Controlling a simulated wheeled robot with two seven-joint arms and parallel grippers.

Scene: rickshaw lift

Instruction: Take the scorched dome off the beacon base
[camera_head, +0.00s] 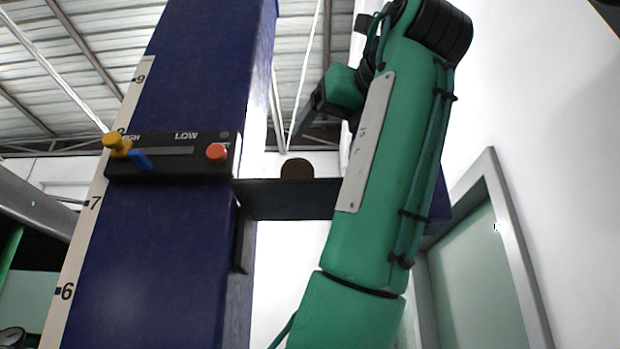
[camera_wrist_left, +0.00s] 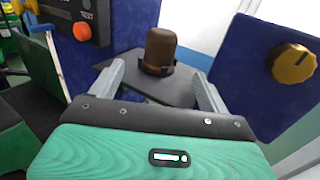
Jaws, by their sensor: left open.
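The scorched dome (camera_wrist_left: 160,46) is a brown, dark-stained, round-topped cap. It stands upright on the black beacon base (camera_wrist_left: 155,70), which sits on a dark shelf. In the head view only the dome's dark top (camera_head: 297,168) shows above the shelf. My left gripper (camera_wrist_left: 158,70) is open, with its two grey fingers apart and pointing toward the dome from either side in the picture. Nothing is between them in its grip. In the head view my left gripper (camera_head: 312,112) shows above the shelf, partly hidden by its arm. My right gripper is not in view.
The dark shelf (camera_head: 275,200) joins a tall blue column (camera_head: 150,250) at left. The column carries a black panel with a red TEST button (camera_head: 216,152) and a yellow knob (camera_head: 113,140). A blue panel with a yellow dial (camera_wrist_left: 294,64) stands close to the right finger.

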